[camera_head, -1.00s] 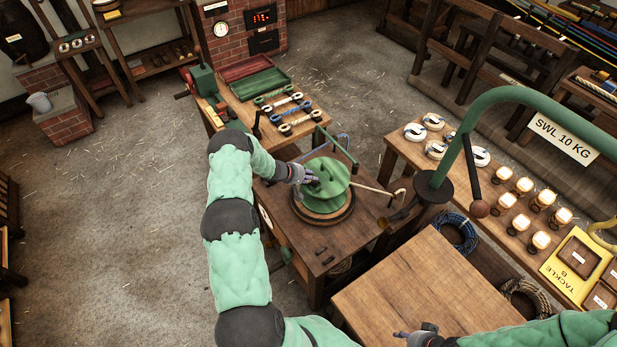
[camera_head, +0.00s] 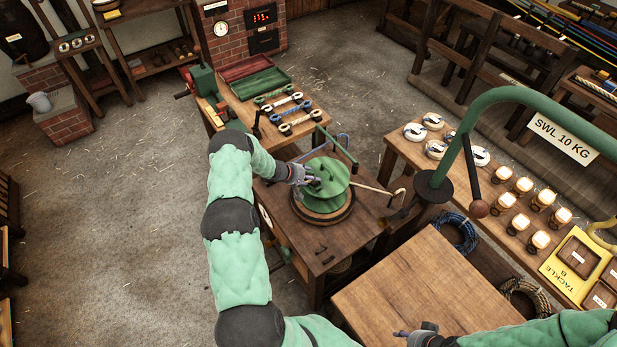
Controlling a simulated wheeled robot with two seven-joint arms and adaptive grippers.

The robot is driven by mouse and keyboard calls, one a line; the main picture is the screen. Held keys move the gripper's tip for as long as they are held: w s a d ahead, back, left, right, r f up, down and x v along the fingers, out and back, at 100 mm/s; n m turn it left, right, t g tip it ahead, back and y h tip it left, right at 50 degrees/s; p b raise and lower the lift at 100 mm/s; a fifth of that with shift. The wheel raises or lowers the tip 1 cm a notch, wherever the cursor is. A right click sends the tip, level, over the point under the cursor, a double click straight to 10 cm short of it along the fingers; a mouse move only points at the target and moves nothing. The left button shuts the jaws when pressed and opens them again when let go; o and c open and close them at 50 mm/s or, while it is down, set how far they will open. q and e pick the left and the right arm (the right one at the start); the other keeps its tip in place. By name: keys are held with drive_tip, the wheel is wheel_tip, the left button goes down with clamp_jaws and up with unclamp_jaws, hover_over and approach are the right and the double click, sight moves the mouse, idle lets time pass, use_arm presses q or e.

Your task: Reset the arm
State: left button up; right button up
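My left arm reaches up from the bottom of the head view and bends right at the elbow. My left gripper (camera_head: 309,180) is at the left edge of a green round plate (camera_head: 330,196) on a turntable-like base. Its fingers overlap the plate, and I cannot tell whether they are open, shut or touching it. My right arm comes in from the bottom right. My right gripper (camera_head: 404,334) is low over the front edge of the bare wooden table (camera_head: 425,285); its fingers are too small to judge.
A green crane arm (camera_head: 530,98) with a hanging handle (camera_head: 479,207) stands right of centre. A bench behind holds several lamps (camera_head: 540,240), round blocks (camera_head: 433,121) and a yellow tackle board (camera_head: 563,262). Rope pieces (camera_head: 290,112) lie on the back bench. The floor at left is clear.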

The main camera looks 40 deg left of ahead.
use_arm(q)
wheel_tip(320, 180, up, 7)
drive_tip(key=p, duration=0.5)
drive_tip(key=shift+p, duration=0.4)
drive_tip(key=shift+f, duration=0.15)
drive_tip(key=shift+a, duration=0.1)
drive_tip(key=v, duration=1.2)
